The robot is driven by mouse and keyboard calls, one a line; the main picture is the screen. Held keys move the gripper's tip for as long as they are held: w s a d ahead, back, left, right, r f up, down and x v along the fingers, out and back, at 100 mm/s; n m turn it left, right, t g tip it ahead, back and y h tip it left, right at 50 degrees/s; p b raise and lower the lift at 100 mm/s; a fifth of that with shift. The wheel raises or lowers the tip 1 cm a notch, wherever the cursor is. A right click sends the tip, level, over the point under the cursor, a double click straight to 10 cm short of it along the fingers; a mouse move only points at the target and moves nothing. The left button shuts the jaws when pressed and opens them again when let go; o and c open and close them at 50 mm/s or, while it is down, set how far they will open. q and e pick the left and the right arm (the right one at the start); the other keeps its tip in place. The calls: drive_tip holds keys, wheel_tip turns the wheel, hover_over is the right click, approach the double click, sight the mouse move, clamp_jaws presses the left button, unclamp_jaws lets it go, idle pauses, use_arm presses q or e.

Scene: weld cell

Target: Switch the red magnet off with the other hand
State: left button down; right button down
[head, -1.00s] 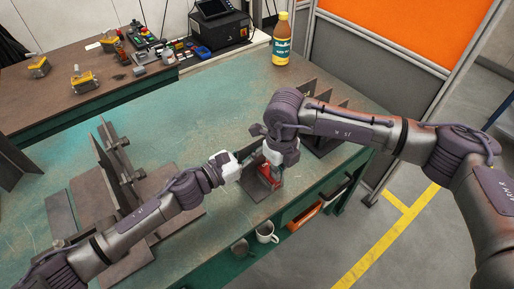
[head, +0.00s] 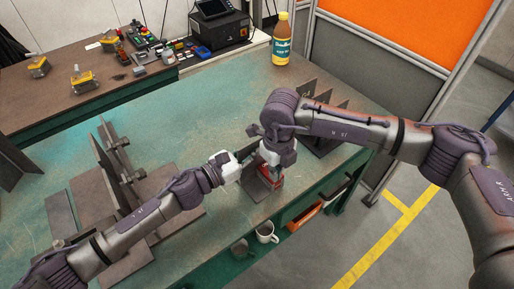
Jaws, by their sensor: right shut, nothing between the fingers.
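The red magnet (head: 272,181) is on a dark steel plate (head: 254,193) near the front edge of the green bench, partly hidden by my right gripper. My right gripper (head: 266,166) points down right at the magnet from above, shut with nothing between its fingers. Whether it touches the magnet's switch cannot be told. My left gripper (head: 238,163) comes in from the left and is just left of the magnet, close to my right gripper. Its fingertips are small and partly hidden, so its opening and any hold are unclear.
Upright steel plates (head: 112,158) stand on the bench at left, and more plates (head: 326,115) stand behind my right arm. A bottle (head: 281,40) is at the back edge. Mugs (head: 266,233) sit below the front edge. The bench middle is clear.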

drive_tip(key=shift+a, duration=0.45)
idle(0.9)
drive_tip(key=shift+s+d, duration=0.1)
wheel_tip(320, 180, up, 7)
drive_tip(key=shift+s+d, duration=0.15)
drive_tip(key=shift+d, duration=0.05)
idle(0.9)
idle(0.7)
